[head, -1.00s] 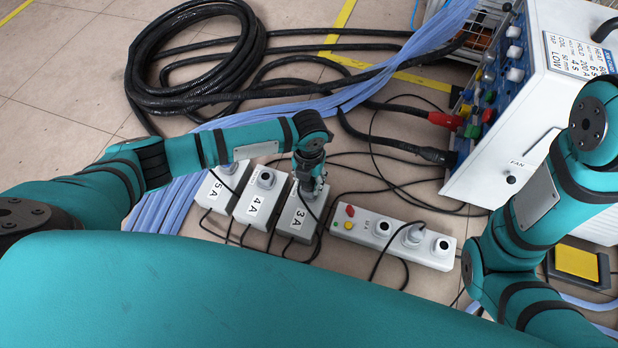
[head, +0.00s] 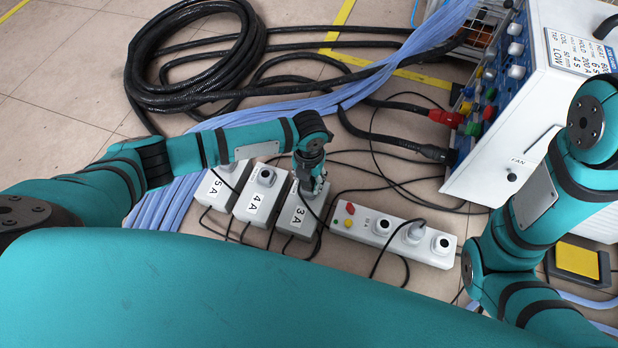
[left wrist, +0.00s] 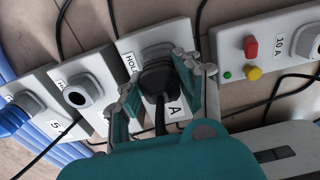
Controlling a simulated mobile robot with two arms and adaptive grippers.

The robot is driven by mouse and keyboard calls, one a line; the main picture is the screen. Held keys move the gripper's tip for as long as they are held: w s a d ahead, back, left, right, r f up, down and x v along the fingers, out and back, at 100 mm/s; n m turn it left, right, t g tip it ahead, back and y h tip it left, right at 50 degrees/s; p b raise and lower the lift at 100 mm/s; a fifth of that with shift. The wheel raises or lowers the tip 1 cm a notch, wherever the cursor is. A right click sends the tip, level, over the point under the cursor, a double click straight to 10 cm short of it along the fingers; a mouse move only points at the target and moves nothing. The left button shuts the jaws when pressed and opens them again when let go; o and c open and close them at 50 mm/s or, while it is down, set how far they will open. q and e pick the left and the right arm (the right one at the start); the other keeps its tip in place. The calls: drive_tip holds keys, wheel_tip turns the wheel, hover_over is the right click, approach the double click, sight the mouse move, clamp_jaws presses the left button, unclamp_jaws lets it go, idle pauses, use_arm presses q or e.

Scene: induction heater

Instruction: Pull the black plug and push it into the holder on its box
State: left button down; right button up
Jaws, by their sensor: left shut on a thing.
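My left gripper (head: 312,184) is over the grey box marked 3 A (head: 299,224) and points down at its top. In the left wrist view the gripper (left wrist: 160,76) is shut on a black plug (left wrist: 158,84), with a finger on each side. The plug is at the round holder (left wrist: 155,50) on this box, beside a label partly reading "HOL". The fingers and plug cover most of the holder, so I cannot tell how deep the plug sits. A black cord runs from the plug toward the gripper. My right arm shows at the right, but its gripper is out of view.
Box 4 A (head: 258,206) and box 5 A (head: 213,190) stand close on the left. A power strip (head: 375,236) with buttons and sockets lies close on the right, one grey plug (head: 415,232) in it. Loose cords cross the floor. The white heater cabinet (head: 540,95) stands at right.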

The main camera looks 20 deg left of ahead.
use_arm(q)
drive_tip(key=shift+f, duration=0.1)
drive_tip(key=c, duration=0.8)
unclamp_jaws()
wheel_tip(320, 180, up, 12)
